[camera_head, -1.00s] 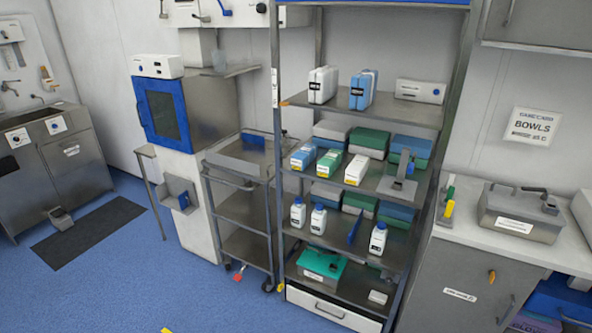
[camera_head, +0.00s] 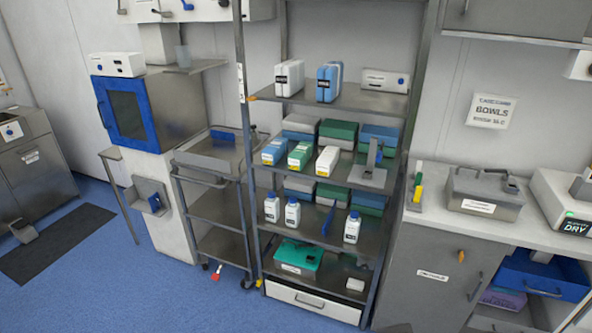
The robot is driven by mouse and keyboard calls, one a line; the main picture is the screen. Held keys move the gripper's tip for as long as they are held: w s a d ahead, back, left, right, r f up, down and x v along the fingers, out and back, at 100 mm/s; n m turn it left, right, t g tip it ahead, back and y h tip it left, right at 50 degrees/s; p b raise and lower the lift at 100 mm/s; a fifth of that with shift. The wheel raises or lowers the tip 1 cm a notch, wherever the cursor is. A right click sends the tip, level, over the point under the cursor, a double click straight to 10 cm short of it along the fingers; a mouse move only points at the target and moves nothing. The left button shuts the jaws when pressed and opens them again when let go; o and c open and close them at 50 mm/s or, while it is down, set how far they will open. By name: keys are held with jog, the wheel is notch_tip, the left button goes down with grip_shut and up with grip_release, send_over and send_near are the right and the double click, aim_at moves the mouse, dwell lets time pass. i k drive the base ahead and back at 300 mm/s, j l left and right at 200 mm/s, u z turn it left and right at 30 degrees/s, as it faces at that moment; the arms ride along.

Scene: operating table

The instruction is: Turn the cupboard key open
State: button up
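The grey cupboard (camera_head: 415,292) stands at the lower right, under the white counter. A small orange key (camera_head: 461,256) sits near the top of its door. It looks upright, but it is too small to tell its exact turn. A white label (camera_head: 432,276) is to the left of and below the key, and a bar handle (camera_head: 473,286) is to the right. The door looks shut. My gripper is not in view.
A tall steel shelf rack (camera_head: 374,101) with bottles and boxes stands left of the cupboard. A metal box (camera_head: 484,193) sits on the counter (camera_head: 442,212). An open blue drawer (camera_head: 543,276) juts out right of the cupboard.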

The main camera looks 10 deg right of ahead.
aim_at(460, 253)
jog(key=z, duration=1.3)
